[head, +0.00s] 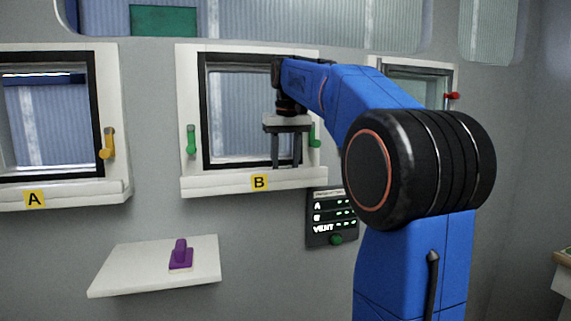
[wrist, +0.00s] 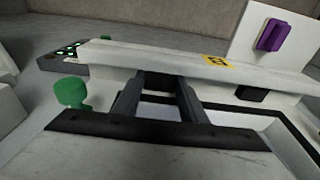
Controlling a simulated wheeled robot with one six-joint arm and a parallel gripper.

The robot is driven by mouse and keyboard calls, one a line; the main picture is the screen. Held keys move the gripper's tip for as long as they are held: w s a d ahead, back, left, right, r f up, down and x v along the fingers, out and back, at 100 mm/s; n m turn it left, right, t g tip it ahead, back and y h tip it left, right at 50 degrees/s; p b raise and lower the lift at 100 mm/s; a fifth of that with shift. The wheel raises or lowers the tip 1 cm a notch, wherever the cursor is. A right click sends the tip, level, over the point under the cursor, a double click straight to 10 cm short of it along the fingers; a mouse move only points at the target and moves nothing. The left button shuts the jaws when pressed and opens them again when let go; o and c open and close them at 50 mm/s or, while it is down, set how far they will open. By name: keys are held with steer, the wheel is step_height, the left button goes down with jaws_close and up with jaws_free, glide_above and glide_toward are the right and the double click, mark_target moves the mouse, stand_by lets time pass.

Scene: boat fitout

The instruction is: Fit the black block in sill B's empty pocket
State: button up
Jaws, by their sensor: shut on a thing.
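My gripper (head: 287,164) is at the right part of sill B (head: 215,186), in front of the window's lower right corner. Its two fingers point down, and in the wrist view (wrist: 166,78) their tips reach the inner side of the sill. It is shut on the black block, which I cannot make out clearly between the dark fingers.
Green handles (head: 191,140) flank window B; the right one (head: 315,137) is close to my gripper. A purple handled piece (head: 180,256) lies on a white shelf (head: 120,273) below. A dark panel (head: 320,236) hangs below right. Window A (head: 50,125) is at left.

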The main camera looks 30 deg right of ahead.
steer(key=shift+f, duration=0.1)
steer(key=o, duration=1.1)
steer(key=shift+r, duration=0.3)
step_height(320, 180, up, 12)
steer(key=s, duration=0.1)
steer(key=shift+s+a+f, duration=0.2)
steer(key=shift+a+f, duration=0.05)
steer(key=shift+a, duration=0.1)
steer(key=s+a+f+n+t, duration=0.1)
steer(key=s+a+f, duration=0.4)
steer(key=s+f, duration=0.4)
steer(key=s+a+f+n+t, duration=0.1)
steer(key=s+a+f, duration=0.4)
steer(key=s+f, duration=0.5)
steer(key=s+a+f+n+t, duration=0.1)
steer(key=s+a+f, duration=0.4)
steer(key=f, duration=1.8)
steer(key=s, duration=0.4)
steer(key=shift+s+f, duration=0.2)
steer(key=shift+f, duration=0.1)
